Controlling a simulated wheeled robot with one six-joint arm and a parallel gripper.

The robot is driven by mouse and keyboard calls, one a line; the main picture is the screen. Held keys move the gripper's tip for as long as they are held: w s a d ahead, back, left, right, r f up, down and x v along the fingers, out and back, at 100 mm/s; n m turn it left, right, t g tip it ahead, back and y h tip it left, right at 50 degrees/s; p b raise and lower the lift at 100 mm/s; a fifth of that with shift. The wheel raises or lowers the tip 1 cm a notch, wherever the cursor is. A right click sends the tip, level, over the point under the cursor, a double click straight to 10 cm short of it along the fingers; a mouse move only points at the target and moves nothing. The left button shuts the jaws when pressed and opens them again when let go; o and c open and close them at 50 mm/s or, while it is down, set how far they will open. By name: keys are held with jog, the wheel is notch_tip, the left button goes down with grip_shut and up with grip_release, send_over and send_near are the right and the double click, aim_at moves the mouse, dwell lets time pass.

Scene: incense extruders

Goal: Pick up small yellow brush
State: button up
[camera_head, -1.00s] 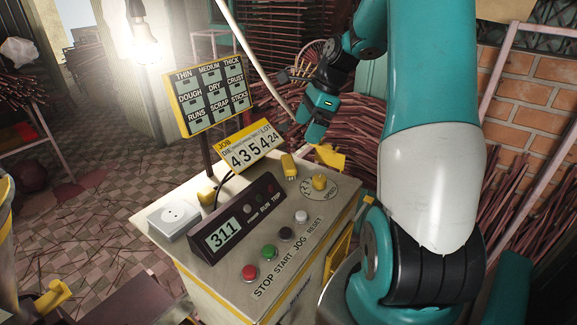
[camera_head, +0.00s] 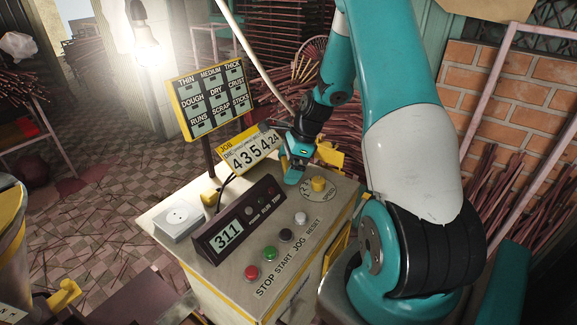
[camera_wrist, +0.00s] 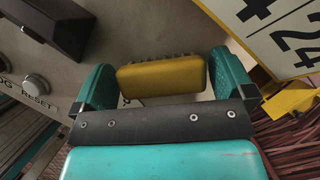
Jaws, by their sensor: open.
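The small yellow brush (camera_wrist: 162,76) lies on the cabinet top in the wrist view, a yellow block with a row of dark bristles along its far edge. My gripper (camera_wrist: 160,66) is open, with one teal finger on each side of the brush and a small gap visible at each end. I cannot tell whether the fingers are low enough to be level with it.
The cabinet top (camera_head: 185,255) carries a dark 311 display (camera_head: 240,225), several push buttons, a yellow dial knob (camera_head: 318,184) and a white socket box (camera_head: 177,219). The job sign (camera_head: 250,148) stands close left of my gripper. A yellow bracket (camera_head: 330,155) is just behind it.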

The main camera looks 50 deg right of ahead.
aim_at(289, 163)
jog(key=c, duration=0.8)
jog(key=shift+r, duration=0.1)
notch_tip(289, 163, up, 20)
jog(key=b, duration=0.2)
jog(key=o, duration=0.3)
jog(key=shift+c, duration=0.7)
